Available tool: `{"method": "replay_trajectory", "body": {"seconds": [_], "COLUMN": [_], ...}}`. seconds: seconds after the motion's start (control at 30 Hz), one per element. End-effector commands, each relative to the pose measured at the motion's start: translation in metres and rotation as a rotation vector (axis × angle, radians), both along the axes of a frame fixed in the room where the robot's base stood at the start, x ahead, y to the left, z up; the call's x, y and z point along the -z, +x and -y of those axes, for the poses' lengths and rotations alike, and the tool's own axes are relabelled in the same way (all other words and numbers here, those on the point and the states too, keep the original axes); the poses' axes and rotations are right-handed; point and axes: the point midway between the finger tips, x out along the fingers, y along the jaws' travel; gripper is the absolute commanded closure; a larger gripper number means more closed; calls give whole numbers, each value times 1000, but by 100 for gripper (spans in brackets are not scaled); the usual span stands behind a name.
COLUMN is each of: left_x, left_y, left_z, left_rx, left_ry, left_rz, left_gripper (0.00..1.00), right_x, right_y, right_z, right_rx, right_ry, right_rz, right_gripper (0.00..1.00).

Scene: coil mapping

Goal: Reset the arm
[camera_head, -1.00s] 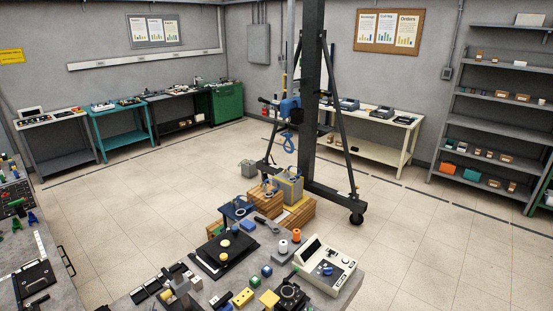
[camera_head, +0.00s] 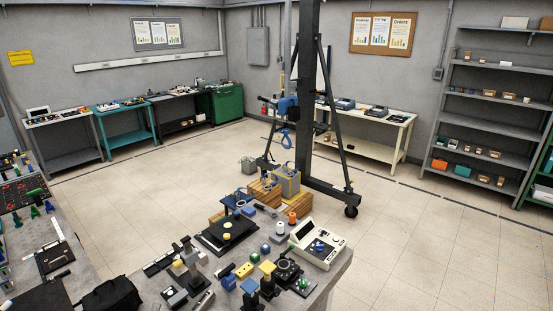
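Neither of my arms nor grippers shows in the head view. The workbench (camera_head: 325,276) in front of me holds a black square plate with a yellow disc (camera_head: 227,236), a cream device with a screen and blue knob (camera_head: 318,244), and a black round-topped device (camera_head: 287,269). A white spool (camera_head: 280,227) and an orange spool (camera_head: 292,217) stand near the bench's far edge. A yellow block (camera_head: 244,270) lies at the front. No coil can be made out for certain.
A dark gantry hoist (camera_head: 309,100) with a blue hoist unit (camera_head: 288,106) stands behind the bench, near wooden crates (camera_head: 263,190). A second bench (camera_head: 78,262) is at the left, with a black bag-like object (camera_head: 110,297) at the bottom. The floor to the right is clear.

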Motion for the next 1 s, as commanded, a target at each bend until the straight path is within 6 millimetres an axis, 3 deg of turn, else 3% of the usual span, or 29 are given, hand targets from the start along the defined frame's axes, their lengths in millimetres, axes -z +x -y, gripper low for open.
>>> {"method": "replay_trajectory", "body": {"seconds": [0.27,0.47,0.57,0.7,0.83,1.0], "left_x": [28,60,83,118,137,146], "left_y": [-18,-50,-78,-138,-189,-241], "left_z": [56,115,148,187,197,193], "left_rx": [128,274,371,529,636,727], "left_ry": [162,370,521,800,1009,1181], "left_rz": [-121,-256,-351,-530,-680,-840], "left_gripper": [47,47,47,47,47,47], "right_x": [-1,-1,-1,0,0,0], "right_y": [13,16,13,5,4,5], "right_z": [-1,-1,-1,-1,-1,-1], "right_rx": [0,0,0,1,1,1], "right_ry": [3,2,2,2,1,2], "right_rz": [21,23,19,9,6,8], "right_gripper": [34,34,34,34,34,34]}}
